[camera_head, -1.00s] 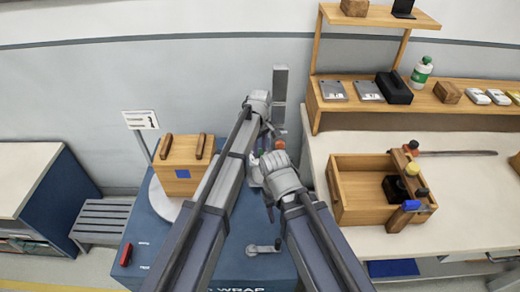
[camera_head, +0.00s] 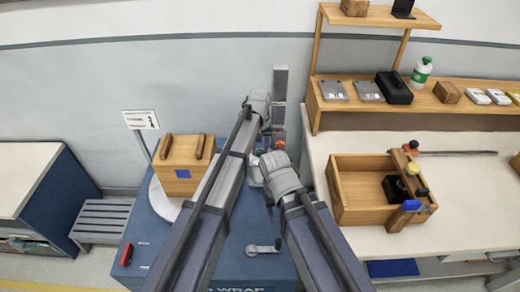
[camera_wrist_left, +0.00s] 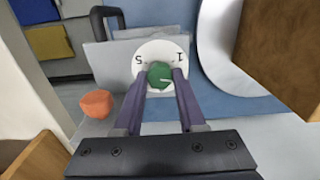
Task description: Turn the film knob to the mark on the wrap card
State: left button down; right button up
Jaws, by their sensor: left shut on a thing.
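The film knob (camera_wrist_left: 160,75) is green and round with a pale line on its face. It sits on a white dial plate (camera_wrist_left: 147,50) with the figures 1 and 5 near its edge in the left wrist view. My left gripper (camera_wrist_left: 160,80) is shut on the knob, one finger on each side. In the head view my arms largely cover the knob and dial. The wrap card (camera_head: 140,119) is a white sign on a thin post at the left; its small print is unreadable.
A wooden box (camera_head: 183,173) stands on the white round turntable left of my arms. An orange-red button (camera_wrist_left: 97,104) is beside the dial. A crank (camera_head: 263,248) is on the blue base. A bench with a wooden tray (camera_head: 360,212) stands at the right.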

pick_arm(q)
jog(key=m, duration=1.3)
jog(key=shift+m, duration=0.4)
jog(key=m, duration=1.2)
jog(key=shift+m, duration=0.7)
jog(key=c, duration=0.5)
grip_release()
jog(key=shift+r, duration=0.1)
